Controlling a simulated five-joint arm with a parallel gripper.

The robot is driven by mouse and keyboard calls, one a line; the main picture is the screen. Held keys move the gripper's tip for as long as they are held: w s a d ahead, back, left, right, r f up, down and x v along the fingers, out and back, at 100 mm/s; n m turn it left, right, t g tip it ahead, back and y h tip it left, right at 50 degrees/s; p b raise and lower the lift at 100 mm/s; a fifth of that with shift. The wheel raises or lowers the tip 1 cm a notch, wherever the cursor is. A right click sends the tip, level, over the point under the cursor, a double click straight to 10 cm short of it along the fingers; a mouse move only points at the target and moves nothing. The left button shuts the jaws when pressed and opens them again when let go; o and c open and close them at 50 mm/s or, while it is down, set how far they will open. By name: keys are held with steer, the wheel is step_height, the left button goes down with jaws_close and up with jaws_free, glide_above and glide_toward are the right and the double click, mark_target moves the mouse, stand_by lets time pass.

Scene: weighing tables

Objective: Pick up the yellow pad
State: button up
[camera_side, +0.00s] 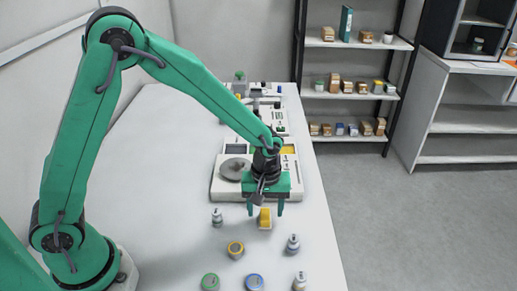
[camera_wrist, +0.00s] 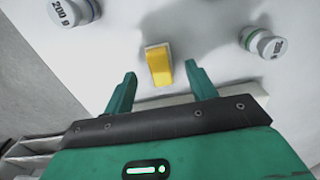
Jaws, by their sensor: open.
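The yellow pad (camera_side: 265,217) lies on the white table in front of the weighing device in the side view. In the wrist view the yellow pad (camera_wrist: 159,66) is a yellow block with a pale edge, lying just beyond the fingertips and roughly centred between them. My gripper (camera_side: 265,209) is green, open and empty, pointing down by the pad. The wrist view also shows my gripper (camera_wrist: 161,75) with its two fingers spread apart. I see no contact between the fingers and the pad. Its exact height above the table is hard to tell.
A weight marked 200 g (camera_wrist: 70,12) and another weight (camera_wrist: 264,42) flank the pad. Lidded round jars (camera_side: 235,249) and small weights (camera_side: 293,243) stand nearer the camera. The weighing device (camera_side: 222,190) is behind the gripper. The table's right edge is close.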

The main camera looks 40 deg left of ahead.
steer(key=shift+f, duration=1.35)
steer(key=shift+c, duration=0.5)
steer(key=c, duration=1)
